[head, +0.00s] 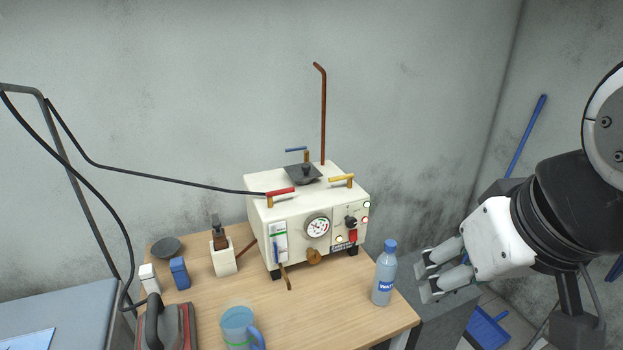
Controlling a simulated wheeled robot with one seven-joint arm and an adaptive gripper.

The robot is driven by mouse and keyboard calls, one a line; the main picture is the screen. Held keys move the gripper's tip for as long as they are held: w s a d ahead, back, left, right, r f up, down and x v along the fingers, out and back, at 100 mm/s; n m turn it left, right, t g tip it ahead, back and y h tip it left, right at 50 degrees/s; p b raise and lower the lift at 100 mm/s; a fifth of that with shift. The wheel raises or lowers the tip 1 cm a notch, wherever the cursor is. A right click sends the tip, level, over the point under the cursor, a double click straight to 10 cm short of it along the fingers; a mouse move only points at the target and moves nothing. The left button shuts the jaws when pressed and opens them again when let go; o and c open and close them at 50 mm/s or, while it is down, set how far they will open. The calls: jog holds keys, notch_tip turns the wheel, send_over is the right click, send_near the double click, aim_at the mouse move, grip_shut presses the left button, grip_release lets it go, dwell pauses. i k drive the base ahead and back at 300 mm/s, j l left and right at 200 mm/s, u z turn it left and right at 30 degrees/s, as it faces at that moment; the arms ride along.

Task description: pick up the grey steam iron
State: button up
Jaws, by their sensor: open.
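The grey steam iron (181,328) with a red trim and dark handle is at the bottom left of the head view, on the left front part of the wooden table. Its lower part is cut off by the frame edge. A black cable runs from near it up to a metal frame. My gripper (422,279) is at the right, beyond the table's right edge, pointing left. Its fingers are apart with nothing between them. It is far from the iron, with the bottle and the mug between them.
A blue-capped bottle (385,273) stands at the table's right edge, near my gripper. A blue mug (238,327) stands just right of the iron. A cream boiler box (336,243) fills the back. Small white and blue containers (180,273) stand behind the iron. Bare wood (325,310) lies mid-front.

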aim_at(162, 328)
jog(key=u, duration=1.3)
